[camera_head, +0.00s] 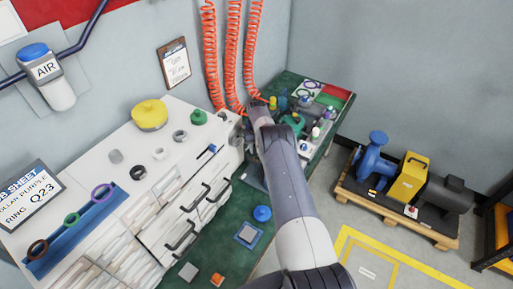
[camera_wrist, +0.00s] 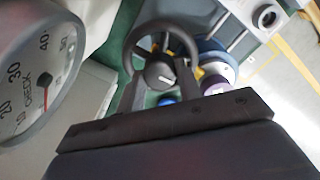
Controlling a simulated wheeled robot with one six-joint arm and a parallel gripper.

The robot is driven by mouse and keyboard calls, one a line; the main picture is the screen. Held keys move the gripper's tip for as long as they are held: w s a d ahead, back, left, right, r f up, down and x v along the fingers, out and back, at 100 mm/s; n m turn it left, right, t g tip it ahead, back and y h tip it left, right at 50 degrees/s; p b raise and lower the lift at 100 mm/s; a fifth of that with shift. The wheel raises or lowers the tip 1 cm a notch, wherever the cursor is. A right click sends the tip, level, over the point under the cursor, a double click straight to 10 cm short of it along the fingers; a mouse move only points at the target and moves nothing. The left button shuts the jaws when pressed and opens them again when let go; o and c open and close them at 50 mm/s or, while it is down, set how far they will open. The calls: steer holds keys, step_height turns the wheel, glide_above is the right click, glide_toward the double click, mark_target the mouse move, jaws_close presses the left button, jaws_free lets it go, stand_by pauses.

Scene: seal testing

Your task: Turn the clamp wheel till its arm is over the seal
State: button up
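The clamp wheel (camera_wrist: 163,58), a black handwheel with a round hub and a pale mark on it, is in the upper middle of the wrist view. My gripper (camera_wrist: 160,88) shows two dark fingers apart, their tips at the lower left and lower right of the wheel. I cannot tell whether they touch its rim. Nothing is clearly held. A purple piece (camera_wrist: 214,86) sits by a blue round part (camera_wrist: 214,62) right of the wheel; I cannot tell whether it is the seal. The clamp arm is not distinguishable. In the camera_head view my arm hides the gripper and wheel.
A pressure gauge (camera_wrist: 32,72) stands close on the left in the wrist view. The camera_head view shows a white drawer cabinet (camera_head: 150,185), red coiled hoses (camera_head: 231,55) above the green bench (camera_head: 235,213), and a pump on a pallet (camera_head: 395,205) at right.

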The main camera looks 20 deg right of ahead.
steer(key=o, duration=0.5)
steer(key=shift+d, duration=0.1)
steer(key=shift+c, duration=0.2)
steer(key=shift+r, duration=0.15)
step_height(320, 180, up, 11)
steer(key=b, duration=0.3)
steer(key=shift+f, duration=0.2)
steer(key=shift+f+p, duration=1.45)
steer(key=shift+f, duration=4)
steer(key=shift+f, duration=0.1)
steer(key=shift+f+b, duration=0.1)
steer(key=shift+b, duration=1)
steer(key=shift+b, duration=0.4)
